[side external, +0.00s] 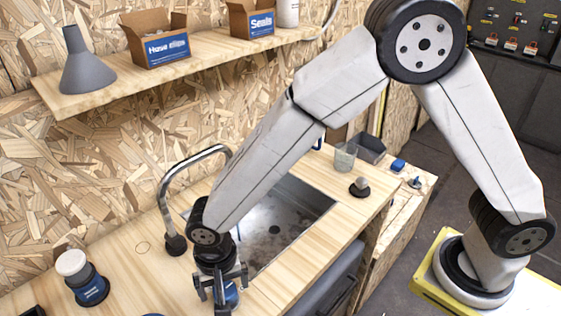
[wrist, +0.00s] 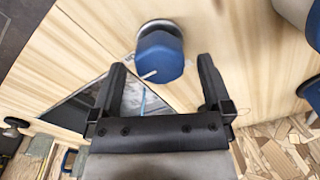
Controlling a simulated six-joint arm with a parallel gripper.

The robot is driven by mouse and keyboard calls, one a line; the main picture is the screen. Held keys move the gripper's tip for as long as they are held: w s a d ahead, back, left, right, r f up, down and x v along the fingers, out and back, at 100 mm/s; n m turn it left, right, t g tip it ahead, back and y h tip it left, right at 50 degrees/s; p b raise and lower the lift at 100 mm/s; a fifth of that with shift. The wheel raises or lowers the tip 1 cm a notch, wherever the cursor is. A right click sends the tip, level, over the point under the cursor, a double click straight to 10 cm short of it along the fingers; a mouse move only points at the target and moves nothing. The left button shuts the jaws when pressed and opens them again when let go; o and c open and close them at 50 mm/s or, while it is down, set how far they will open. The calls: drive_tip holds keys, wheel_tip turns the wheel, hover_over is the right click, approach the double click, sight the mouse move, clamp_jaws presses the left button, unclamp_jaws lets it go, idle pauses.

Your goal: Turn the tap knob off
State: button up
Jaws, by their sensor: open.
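The tap knob (wrist: 160,52) is a blue, faceted knob with a white pointer line, on a round metal base on the wooden counter. In the side view a blue part of it (side external: 232,295) shows behind the fingers of my gripper (side external: 220,290). In the wrist view my gripper (wrist: 161,66) is open, with one finger on each side of the knob's near edge. No finger clearly touches the knob, and its height relative to the fingertips is hard to tell. The curved metal tap (side external: 165,190) stands at the sink, partly hidden by my arm.
The metal sink (side external: 290,215) lies behind my forearm. A white-capped blue container (side external: 82,280) stands at the left on the counter. A glass (side external: 345,157) and a small knob-like item (side external: 359,187) are at the right end. A shelf (side external: 190,66) with boxes hangs above.

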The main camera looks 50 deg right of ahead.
drive_tip(key=shift+f, duration=0.65)
drive_tip(key=c, duration=1.2)
